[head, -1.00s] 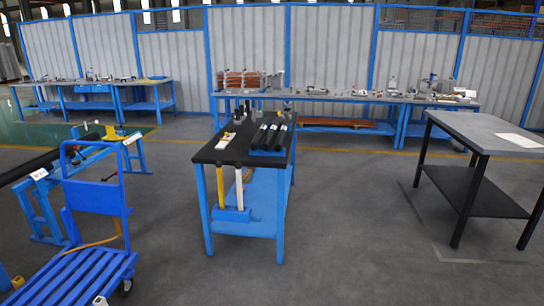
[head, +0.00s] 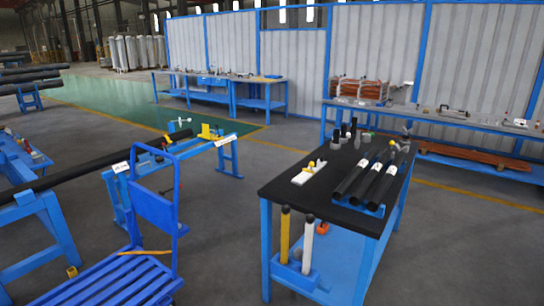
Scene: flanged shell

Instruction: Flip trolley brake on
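The blue trolley (head: 153,212) stands at the lower left in the head view. It has an upright push handle with a panel and a slatted deck (head: 115,285), cut off by the bottom edge. An orange strap or hose (head: 145,252) lies along the deck by the handle. A small yellow part (head: 72,271) shows at the deck's left edge; I cannot tell whether it belongs to the trolley. The brake cannot be made out, and the wheels are hidden or out of frame. Neither of my grippers is in view.
A black-topped blue workbench (head: 290,190) with black tubes (head: 366,178) stands to the right of the trolley. A blue stand (head: 225,160) and a long dark pipe (head: 85,177) are behind and left of it. Grey floor between trolley and workbench is clear.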

